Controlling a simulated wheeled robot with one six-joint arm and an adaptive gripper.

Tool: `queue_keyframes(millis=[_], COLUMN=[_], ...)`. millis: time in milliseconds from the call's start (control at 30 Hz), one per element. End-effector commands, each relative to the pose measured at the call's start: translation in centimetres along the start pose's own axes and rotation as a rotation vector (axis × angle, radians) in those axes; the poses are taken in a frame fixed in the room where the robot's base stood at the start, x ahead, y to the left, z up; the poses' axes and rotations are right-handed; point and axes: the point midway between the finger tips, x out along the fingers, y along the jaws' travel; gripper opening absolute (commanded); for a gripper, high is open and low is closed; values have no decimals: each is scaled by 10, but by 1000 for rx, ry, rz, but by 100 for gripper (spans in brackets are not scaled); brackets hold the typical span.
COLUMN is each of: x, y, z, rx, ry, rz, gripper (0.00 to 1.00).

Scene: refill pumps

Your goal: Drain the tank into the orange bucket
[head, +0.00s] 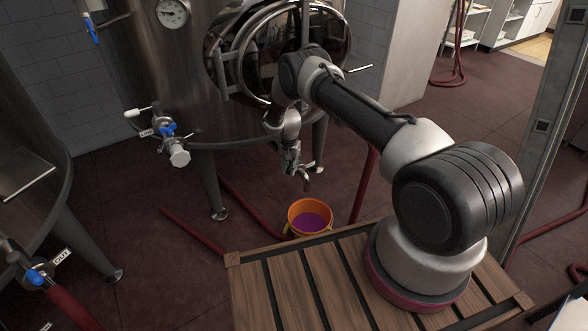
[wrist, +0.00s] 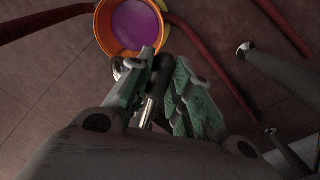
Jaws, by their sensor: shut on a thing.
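The large steel tank (head: 185,75) stands on legs at the back, with a gauge and a round manway. The orange bucket (head: 294,229) stands on the floor below it with purple liquid inside; it also shows at the top of the wrist view (wrist: 101,38). My gripper (head: 293,163) is low at the tank's front, above and slightly left of the bucket. In the wrist view its green-grey fingers (wrist: 164,76) are shut on a dark valve handle (wrist: 161,70). A metal outlet (head: 307,183) hangs just beneath the gripper. The rest of the valve is mostly hidden.
A second tank (head: 30,150) stands at the far left. Red hoses (head: 192,232) lie on the dark red floor. A slatted wooden platform (head: 285,290) is in front, below my arm.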

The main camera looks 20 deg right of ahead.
Motion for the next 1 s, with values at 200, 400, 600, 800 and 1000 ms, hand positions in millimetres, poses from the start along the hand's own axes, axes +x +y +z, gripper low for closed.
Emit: queue_keyframes(millis=[200,400,600,800,1000], x=[-5,-6,-6,-6,-4], y=[-12,-15,-16,-16,-14], z=[-4,-5,-5,-5,-4], rx=[82,114,120,119,119], ry=[7,8,8,8,5], rz=[-8,-8,-9,-9,-6], gripper=[0,0,0,0,43])
